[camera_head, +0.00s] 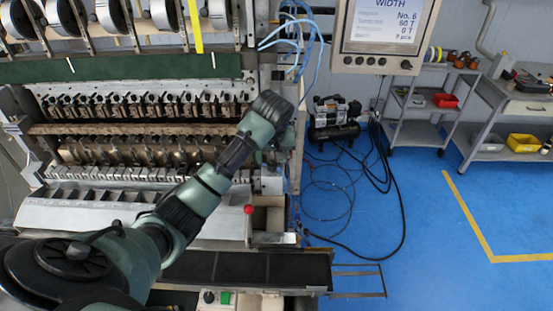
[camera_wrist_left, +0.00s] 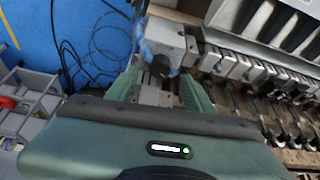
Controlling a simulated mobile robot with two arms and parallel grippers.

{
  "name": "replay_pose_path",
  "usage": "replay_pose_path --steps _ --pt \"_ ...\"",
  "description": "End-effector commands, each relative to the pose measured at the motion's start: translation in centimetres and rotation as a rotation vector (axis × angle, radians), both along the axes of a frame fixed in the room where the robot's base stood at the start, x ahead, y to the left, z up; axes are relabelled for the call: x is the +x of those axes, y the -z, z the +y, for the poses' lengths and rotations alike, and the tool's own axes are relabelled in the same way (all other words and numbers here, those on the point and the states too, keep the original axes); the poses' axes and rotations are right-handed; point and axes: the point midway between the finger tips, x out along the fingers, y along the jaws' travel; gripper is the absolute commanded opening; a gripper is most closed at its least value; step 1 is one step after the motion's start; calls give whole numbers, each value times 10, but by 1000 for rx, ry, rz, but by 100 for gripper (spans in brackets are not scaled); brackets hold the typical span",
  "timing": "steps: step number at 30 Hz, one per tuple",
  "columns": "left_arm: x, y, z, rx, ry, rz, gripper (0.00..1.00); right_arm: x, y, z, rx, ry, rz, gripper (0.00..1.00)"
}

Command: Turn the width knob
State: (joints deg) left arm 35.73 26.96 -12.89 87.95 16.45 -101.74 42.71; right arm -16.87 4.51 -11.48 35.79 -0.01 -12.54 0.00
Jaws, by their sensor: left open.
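The display panel (camera_head: 385,28) at the top of the head view reads WIDTH and has small round buttons along its lower edge. In the left wrist view, a grey block with a round, knob-like end (camera_wrist_left: 161,63) lies just ahead of my left gripper (camera_wrist_left: 160,78). I cannot tell for sure that this is the width knob. The gripper's two green fingers are open, one on each side of the round end's line. Whether they touch it is unclear. In the head view my left arm reaches to the machine's right end, and its wrist hides the fingers.
The coil winder (camera_head: 135,130) fills the left, with a red ball-ended lever (camera_head: 249,209) at its front. A compressor (camera_head: 334,117) with loose hoses stands on the blue floor. A grey cart (camera_head: 425,105) and workbench (camera_head: 515,105) stand right. Open floor lies between.

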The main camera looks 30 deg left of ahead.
Motion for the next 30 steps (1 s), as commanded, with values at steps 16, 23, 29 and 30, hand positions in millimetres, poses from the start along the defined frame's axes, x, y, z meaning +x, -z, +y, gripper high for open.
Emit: replay_pose_path --steps 16,23,29,30 --pt "12 36 8 0 3 -3 52 -9 -11 -2 -3 0 14 100" --pt "12 36 8 0 3 -3 5 -9 -11 -2 -3 0 14 100" --pt "12 35 8 0 8 -3 0 -9 -11 -2 -3 0 14 100" --pt "12 35 8 -1 13 -3 0 -9 -11 -2 -3 0 14 100"
